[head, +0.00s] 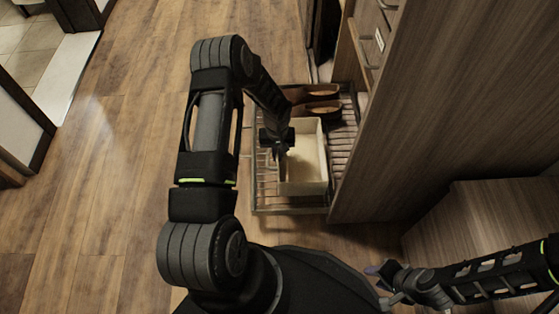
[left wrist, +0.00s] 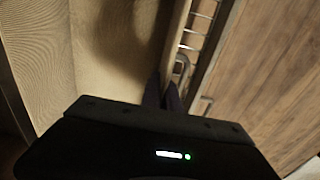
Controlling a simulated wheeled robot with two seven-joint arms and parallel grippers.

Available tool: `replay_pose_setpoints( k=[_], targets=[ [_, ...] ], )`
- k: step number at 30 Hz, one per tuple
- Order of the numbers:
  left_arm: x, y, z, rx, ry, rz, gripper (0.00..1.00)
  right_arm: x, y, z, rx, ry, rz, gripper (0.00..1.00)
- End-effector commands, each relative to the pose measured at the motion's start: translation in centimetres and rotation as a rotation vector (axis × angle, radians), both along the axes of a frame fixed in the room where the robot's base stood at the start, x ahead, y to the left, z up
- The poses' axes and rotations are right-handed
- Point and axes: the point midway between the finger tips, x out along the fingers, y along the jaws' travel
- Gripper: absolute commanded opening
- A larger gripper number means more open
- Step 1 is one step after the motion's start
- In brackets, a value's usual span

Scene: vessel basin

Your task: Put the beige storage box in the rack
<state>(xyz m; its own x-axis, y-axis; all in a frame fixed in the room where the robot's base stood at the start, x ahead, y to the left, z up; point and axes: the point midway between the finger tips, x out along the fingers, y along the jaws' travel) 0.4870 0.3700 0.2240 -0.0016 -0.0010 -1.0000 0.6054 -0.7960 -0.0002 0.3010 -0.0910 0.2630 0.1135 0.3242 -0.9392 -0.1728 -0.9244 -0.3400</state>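The beige storage box (head: 312,188) is an open, empty-looking box. In the head view it is in the pulled-out wire rack (head: 341,150), in front of the brown shoes; whether its base rests flat cannot be told. My left gripper (head: 281,148) is at the box's left wall. In the left wrist view its fingers (left wrist: 163,94) are close together with the box's wall (left wrist: 176,45) between them; the inside of the box (left wrist: 105,60) fills the left. My right gripper (head: 378,285) is open and empty at the lower right, away from the rack.
A pair of brown shoes (head: 318,100) lies at the rack's far end. A tall wooden cabinet (head: 440,110) stands close along the rack's right side, with a low wooden block (head: 500,225) nearer. The wood floor (head: 110,190) to the left is clear.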

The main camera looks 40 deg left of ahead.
Motion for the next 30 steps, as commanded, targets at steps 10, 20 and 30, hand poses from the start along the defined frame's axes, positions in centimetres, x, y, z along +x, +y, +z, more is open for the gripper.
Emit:
replay_pose_setpoints(
  k=[10, 20, 30],
  targets=[
    [0.0, 0.0, -0.6, 0.000, -0.001, 0.000, 0.00, 0.0, 0.0, -0.3, 0.000, -0.001, 0.001, 0.36],
    [0.1, 0.0, -3.7, 0.000, -0.003, 0.000, 0.00, 0.3, 0.1, -1.5, -0.001, -0.007, -0.003, 0.36],
    [0.0, 0.0, -4.1, 0.000, -0.001, -0.001, 0.05, 0.3, 0.1, -1.9, -0.002, -0.008, -0.003, 0.36]
  ],
)
